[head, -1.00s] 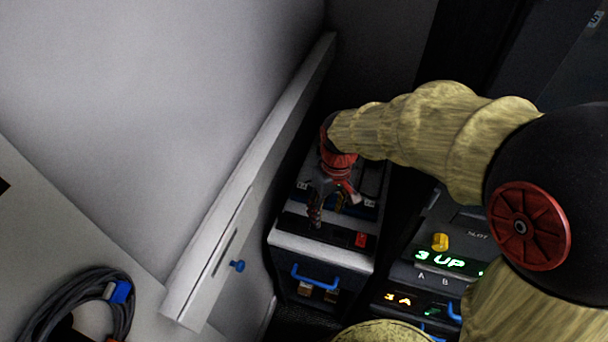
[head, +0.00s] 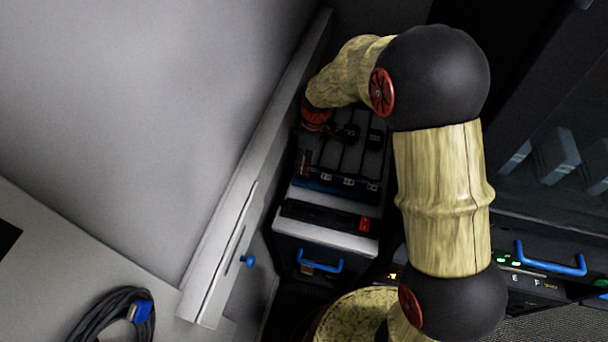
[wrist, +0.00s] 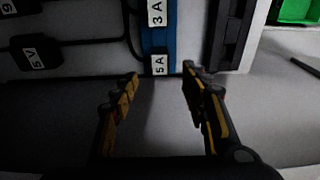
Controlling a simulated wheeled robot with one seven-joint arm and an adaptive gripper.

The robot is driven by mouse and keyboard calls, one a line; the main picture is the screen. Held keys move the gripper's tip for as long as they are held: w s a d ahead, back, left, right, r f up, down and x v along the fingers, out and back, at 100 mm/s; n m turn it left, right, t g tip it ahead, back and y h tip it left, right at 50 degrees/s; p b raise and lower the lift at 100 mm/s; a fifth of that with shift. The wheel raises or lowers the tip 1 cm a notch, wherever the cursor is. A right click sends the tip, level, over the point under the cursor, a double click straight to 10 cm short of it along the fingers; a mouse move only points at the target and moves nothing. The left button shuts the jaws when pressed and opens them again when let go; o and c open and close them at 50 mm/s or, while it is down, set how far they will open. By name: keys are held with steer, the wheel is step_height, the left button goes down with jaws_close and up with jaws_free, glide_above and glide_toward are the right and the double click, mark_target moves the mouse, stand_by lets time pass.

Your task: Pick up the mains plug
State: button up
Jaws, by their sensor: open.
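My gripper (wrist: 160,78) is open, with empty space between its two yellow-and-black fingers. In the wrist view the fingers point toward a blue strip (wrist: 157,38) with white labels "3 A" and "5 A". A black block (wrist: 36,54) labelled "5 V" lies to the left, with a dark cable running toward the strip. In the head view several black blocks on cords, such as this one (head: 350,133), lie behind the blue strip (head: 342,188). I cannot tell which of these, if any, is the mains plug. In the head view my arm partly hides that area.
A pale raised panel (head: 240,190) stands close on the left. The unit has a red switch (head: 365,224) and a blue handle (head: 320,262). A coiled cable with a blue connector (head: 140,311) lies at lower left. A green bin (wrist: 298,10) shows at upper right.

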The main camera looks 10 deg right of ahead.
step_height(320, 180, down, 6)
steer(key=shift+a+f+b, duration=0.1)
steer(key=shift+f+b, duration=0.05)
steer(key=shift+b, duration=0.8)
steer(key=shift+c, duration=1)
jaws_close()
